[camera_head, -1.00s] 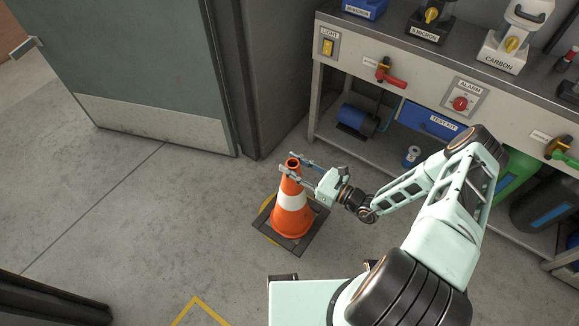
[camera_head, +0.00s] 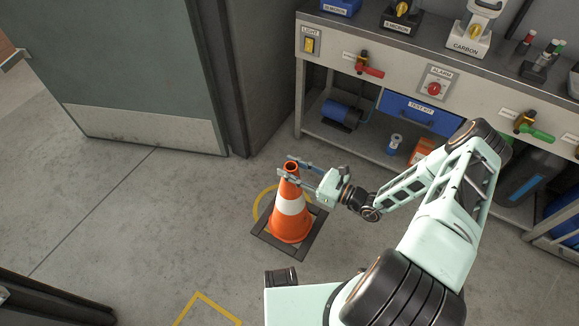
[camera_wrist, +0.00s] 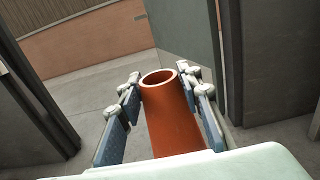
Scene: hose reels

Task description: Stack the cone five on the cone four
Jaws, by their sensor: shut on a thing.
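An orange cone (camera_head: 290,226) with a white band and a dark square base stands upright in the head view, in the middle of the picture. I cannot tell its number. My gripper (camera_head: 290,171) is shut on the cone near its top, with one finger on each side. In the wrist view, the open orange top of the cone (camera_wrist: 165,110) sits between the blue pads of my gripper (camera_wrist: 163,105). No second cone can be told apart in these frames. I cannot tell whether the base touches the floor.
A yellow circle (camera_head: 258,203) on the floor shows partly behind the cone. A workbench (camera_head: 385,68) with valves and a blue drawer stands at the back right. A grey door (camera_head: 120,70) is at the back left. The floor (camera_head: 150,215) to the left is clear.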

